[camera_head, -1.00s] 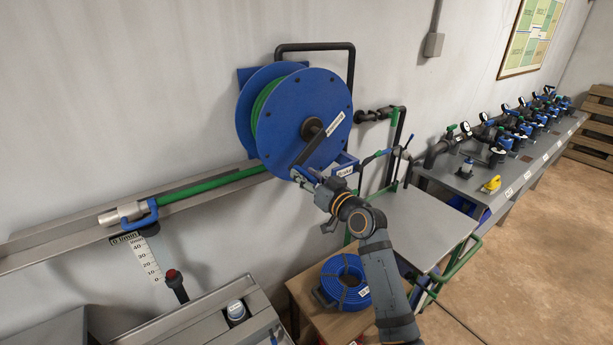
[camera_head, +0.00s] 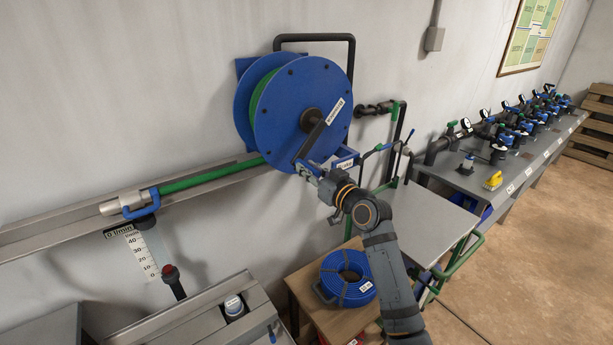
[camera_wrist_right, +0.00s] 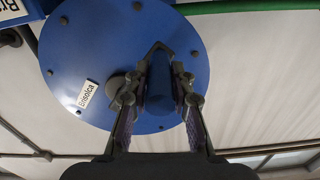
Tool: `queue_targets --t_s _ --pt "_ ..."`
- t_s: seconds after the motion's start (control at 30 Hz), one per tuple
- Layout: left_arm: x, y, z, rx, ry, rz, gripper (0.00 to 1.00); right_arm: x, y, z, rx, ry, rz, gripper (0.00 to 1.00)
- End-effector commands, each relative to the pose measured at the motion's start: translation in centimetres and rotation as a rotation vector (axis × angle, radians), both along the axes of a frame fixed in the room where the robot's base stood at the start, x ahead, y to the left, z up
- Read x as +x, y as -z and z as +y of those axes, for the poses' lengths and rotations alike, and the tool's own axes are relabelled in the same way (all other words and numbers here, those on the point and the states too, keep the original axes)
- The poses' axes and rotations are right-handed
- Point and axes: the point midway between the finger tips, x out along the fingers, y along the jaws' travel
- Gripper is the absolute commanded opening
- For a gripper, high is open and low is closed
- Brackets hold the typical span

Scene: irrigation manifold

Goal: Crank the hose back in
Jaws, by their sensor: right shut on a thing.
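The blue hose reel (camera_head: 303,110) is on the wall, with green hose (camera_head: 258,100) wound between its discs. A dark crank arm (camera_head: 310,140) runs from the hub down-left across the front disc. My right gripper (camera_head: 306,170) is at the reel's lower edge. In the right wrist view, my right gripper (camera_wrist_right: 161,95) is shut around the blue crank handle (camera_wrist_right: 161,80), a finger on each side. The hose runs left from the reel (camera_head: 215,179) to a metal nozzle (camera_head: 123,204) with a blue clip, over a grey rail. My left gripper is not in view.
A blue coil (camera_head: 346,280) lies on a wooden stand below my right arm. A grey side table (camera_head: 430,225) with green pipes stands right of it. A bench (camera_head: 470,175) with valves and gauges runs along the wall. A black pipe frame (camera_head: 315,38) arches above the reel.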

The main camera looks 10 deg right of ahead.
Motion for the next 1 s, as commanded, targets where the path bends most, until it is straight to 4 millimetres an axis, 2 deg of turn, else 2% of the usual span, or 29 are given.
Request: queue_targets --t_s 0.03,0.4,0.7,1.0 --pt "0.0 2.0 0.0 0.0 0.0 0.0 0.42 0.1 1.3 -0.4 -0.036 0.001 -0.018 0.0" --pt "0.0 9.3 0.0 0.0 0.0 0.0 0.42 1.5 3.4 -3.6 -0.354 0.003 -0.148 0.0" --pt "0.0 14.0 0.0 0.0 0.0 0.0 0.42 2.7 4.0 -6.6 -0.617 0.003 -0.253 0.0" --pt "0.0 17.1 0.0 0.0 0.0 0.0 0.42 3.9 3.5 -9.5 -0.88 0.002 -0.36 0.0"
